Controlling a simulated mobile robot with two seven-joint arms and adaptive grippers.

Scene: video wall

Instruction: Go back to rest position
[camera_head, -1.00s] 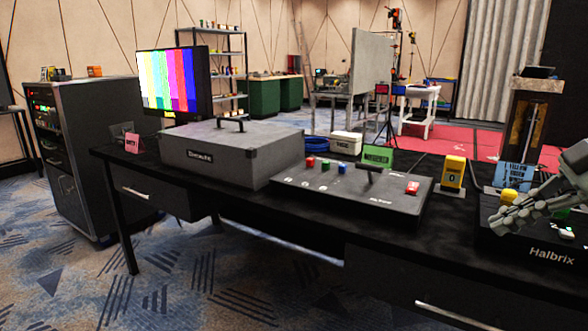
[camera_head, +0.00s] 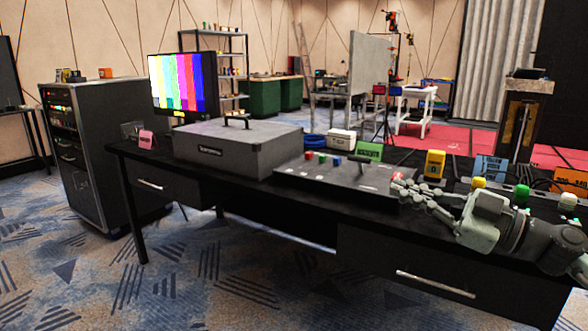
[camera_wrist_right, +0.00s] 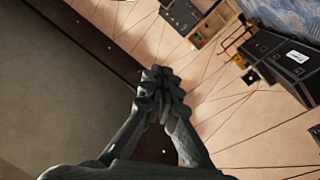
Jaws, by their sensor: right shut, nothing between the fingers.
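My right gripper (camera_head: 402,188) reaches in from the right in the head view, in front of the right end of the grey control panel (camera_head: 335,177). It hides part of that panel and part of the button box with yellow, green and white buttons (camera_head: 522,192). In the right wrist view its fingers (camera_wrist_right: 158,88) are closed together with nothing between them. That view looks out at the wall and room. I cannot tell from the pictures whether the gripper touches the panel. My left gripper is not in view.
A black table (camera_head: 330,208) with drawers spans the view. On it stand a grey lidded case (camera_head: 240,148), a yellow device (camera_head: 434,164), a white box (camera_head: 341,141) and small coloured cards. A monitor (camera_head: 183,84) and black rack (camera_head: 110,150) stand to the left. Carpet in front is clear.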

